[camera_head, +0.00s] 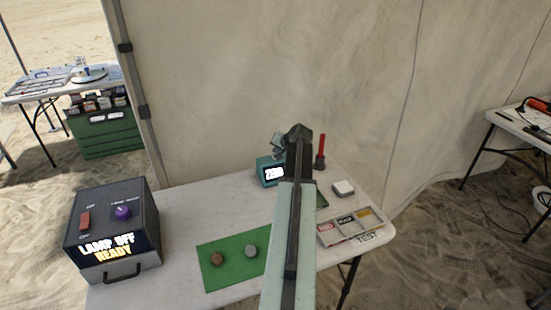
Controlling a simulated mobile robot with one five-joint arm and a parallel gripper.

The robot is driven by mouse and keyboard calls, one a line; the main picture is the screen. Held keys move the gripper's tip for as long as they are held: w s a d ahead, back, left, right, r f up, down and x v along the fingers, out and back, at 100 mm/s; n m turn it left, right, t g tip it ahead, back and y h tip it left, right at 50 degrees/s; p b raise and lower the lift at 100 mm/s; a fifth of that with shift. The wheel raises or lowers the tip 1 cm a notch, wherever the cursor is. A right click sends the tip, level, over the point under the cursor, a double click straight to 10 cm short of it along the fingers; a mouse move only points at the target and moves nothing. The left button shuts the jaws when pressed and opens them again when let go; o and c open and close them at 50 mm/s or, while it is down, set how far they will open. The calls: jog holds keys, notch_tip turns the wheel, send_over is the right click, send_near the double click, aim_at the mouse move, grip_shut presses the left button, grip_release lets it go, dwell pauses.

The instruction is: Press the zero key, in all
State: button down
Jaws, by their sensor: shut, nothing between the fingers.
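A small teal box (264,178) stands near the back edge of the white table, left of my arm. Its lit face (273,172) carries lettering that seems to read "ZERO". I cannot make out a separate key on it. My arm reaches up from the bottom of the view across the table. My gripper (278,150) shows at the arm's far end, shut and empty, just above and behind the teal box in the picture. Whether it touches the box I cannot tell. Part of the box's right side is close to or behind the arm.
A dark lamp box (112,232) reading "LAMP OFF READY" stands at left. A green mat (232,274) bears two round pieces. Right of my arm are a labelled tray (350,239), a white block (343,188) and a red upright tool (321,152). A tent wall (260,70) rises behind.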

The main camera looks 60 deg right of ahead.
dwell(0.7)
jog(key=shift+f+b, duration=0.4)
jog(key=shift+f, duration=0.05)
jog(key=shift+f+b, duration=0.5)
jog(key=shift+b, duration=0.1)
dwell(0.4)
jog(key=shift+r, duration=0.15)
jog(key=shift+r+p, duration=0.7)
jog(key=shift+p, duration=0.2)
notch_tip(320, 180, up, 5)
jog(key=p, duration=0.5)
jog(key=shift+r, duration=0.15)
